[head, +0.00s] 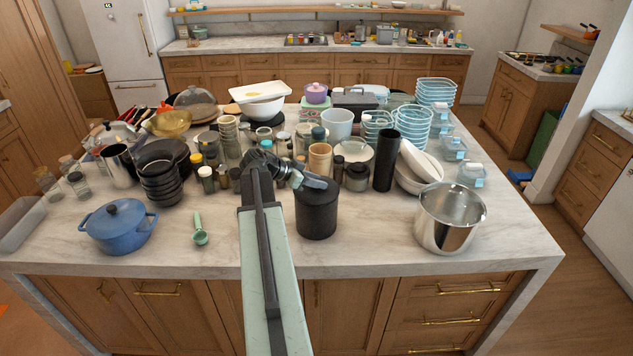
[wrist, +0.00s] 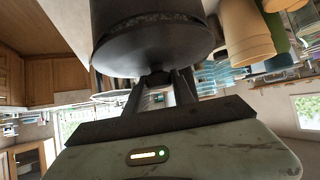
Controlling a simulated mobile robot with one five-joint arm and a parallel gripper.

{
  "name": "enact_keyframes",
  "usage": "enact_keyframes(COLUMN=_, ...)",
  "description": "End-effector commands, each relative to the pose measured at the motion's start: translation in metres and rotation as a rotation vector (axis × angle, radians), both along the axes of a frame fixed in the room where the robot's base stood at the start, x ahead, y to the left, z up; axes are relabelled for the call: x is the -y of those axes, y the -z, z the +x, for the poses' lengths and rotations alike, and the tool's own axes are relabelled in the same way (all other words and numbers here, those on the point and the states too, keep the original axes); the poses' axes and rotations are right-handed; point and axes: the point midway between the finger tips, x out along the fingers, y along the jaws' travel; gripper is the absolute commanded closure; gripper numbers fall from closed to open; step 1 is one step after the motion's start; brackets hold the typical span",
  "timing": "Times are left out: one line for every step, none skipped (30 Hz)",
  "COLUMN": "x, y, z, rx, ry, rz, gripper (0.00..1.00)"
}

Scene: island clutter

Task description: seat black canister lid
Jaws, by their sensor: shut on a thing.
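The black canister (head: 317,215) stands upright near the island's front edge, right of my arm. My gripper (head: 314,184) is at the canister's top, and my arm hides part of that top. In the wrist view the canister (wrist: 160,8) is upside down at the upper edge. Its dark round lid (wrist: 158,48) lies across the canister's mouth, with a speckled line between them. My gripper (wrist: 158,80) is shut on the lid's small knob. I cannot tell whether the lid is fully down or slightly raised.
A steel pot (head: 450,215) stands to the right and a blue lidded pot (head: 117,226) to the left. A tall black cylinder (head: 386,160), jars and bowls crowd behind the canister. A green scoop (head: 199,230) lies left of my arm. The marble front strip is mostly clear.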

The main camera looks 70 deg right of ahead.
Motion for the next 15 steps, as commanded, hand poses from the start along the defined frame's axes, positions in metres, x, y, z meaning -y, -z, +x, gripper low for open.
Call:
enact_keyframes(x=0.0001, y=0.0027, z=0.0001, rx=0.0, ry=0.0, rz=0.0, gripper=1.0)
enact_keyframes(x=0.0, y=0.0034, z=0.0001, rx=0.0, ry=0.0, rz=0.0, gripper=1.0)
enact_keyframes(x=0.0, y=0.0043, z=0.0001, rx=0.0, ry=0.0, rz=0.0, gripper=1.0)
enact_keyframes(x=0.0, y=0.005, z=0.0001, rx=0.0, ry=0.0, rz=0.0, gripper=1.0)
enact_keyframes(x=0.0, y=0.0059, z=0.0001, rx=0.0, ry=0.0, rz=0.0, gripper=1.0)
enact_keyframes(x=0.0, y=0.0069, z=0.0002, rx=0.0, ry=0.0, rz=0.0, gripper=1.0)
enact_keyframes(x=0.0, y=0.0076, z=0.0002, rx=0.0, ry=0.0, rz=0.0, gripper=1.0)
enact_keyframes(x=0.0, y=0.0083, z=0.0, rx=0.0, ry=0.0, rz=0.0, gripper=1.0)
enact_keyframes(x=-0.0001, y=0.0094, z=0.0001, rx=0.0, ry=0.0, rz=0.0, gripper=1.0)
enact_keyframes(x=-0.0001, y=0.0101, z=0.0001, rx=0.0, ry=0.0, rz=0.0, gripper=1.0)
enact_keyframes(x=-0.0001, y=0.0108, z=0.0001, rx=0.0, ry=0.0, rz=0.0, gripper=1.0)
enact_keyframes(x=0.0, y=0.0107, z=0.0002, rx=0.0, ry=0.0, rz=0.0, gripper=0.68)
enact_keyframes(x=0.0, y=0.0099, z=0.0002, rx=0.0, ry=0.0, rz=0.0, gripper=0.59)
enact_keyframes(x=0.0, y=0.0097, z=0.0002, rx=0.0, ry=0.0, rz=0.0, gripper=0.51)
enact_keyframes(x=0.0001, y=0.0097, z=0.0001, rx=0.0, ry=0.0, rz=0.0, gripper=0.45)
